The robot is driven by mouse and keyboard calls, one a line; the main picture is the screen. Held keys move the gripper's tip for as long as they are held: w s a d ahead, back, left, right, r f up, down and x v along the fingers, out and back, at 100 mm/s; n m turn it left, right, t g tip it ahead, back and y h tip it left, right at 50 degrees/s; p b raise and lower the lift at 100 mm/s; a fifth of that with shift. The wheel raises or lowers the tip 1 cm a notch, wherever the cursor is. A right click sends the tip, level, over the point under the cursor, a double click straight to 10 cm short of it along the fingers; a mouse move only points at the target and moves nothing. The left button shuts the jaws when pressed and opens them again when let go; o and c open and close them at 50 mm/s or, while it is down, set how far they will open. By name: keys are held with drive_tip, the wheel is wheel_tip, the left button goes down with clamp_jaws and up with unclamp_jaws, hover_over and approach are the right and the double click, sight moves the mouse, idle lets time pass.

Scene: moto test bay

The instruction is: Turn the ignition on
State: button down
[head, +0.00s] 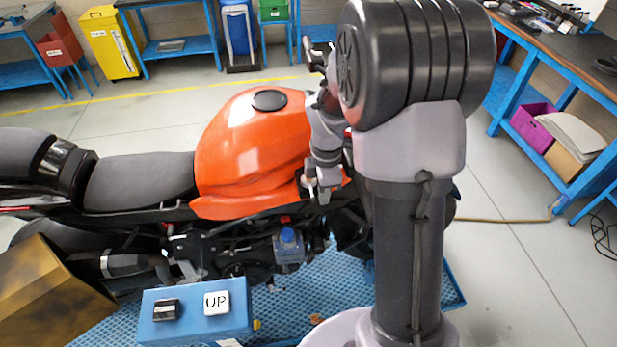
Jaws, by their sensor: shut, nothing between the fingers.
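The motorcycle with its orange tank (235,145) stands side-on across the middle of the view. Its black seat (140,180) is to the left and its front end is to the right. My gripper (321,194) is at the right end of the tank, pointing down beside its lower front edge. It looks shut, with nothing visible in it. I cannot tell whether it touches the bike. The ignition is not visible. My large dark arm hides most of the front end and handlebar area.
A blue box (195,335) with a white UP button (217,302) and a black button stands in front. The bike is on a blue platform (345,290). A workbench (560,55) stands at right. A yellow bin (108,42) and blue tables are at the back. Floor between is clear.

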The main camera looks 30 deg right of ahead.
drive_tip(key=shift+a, duration=0.7)
drive_tip(key=shift+a, duration=0.65)
drive_tip(key=shift+w+a, duration=0.25)
drive_tip(key=shift+a, duration=0.3)
drive_tip(key=shift+w+a, duration=0.35)
drive_tip(key=shift+a, duration=0.2)
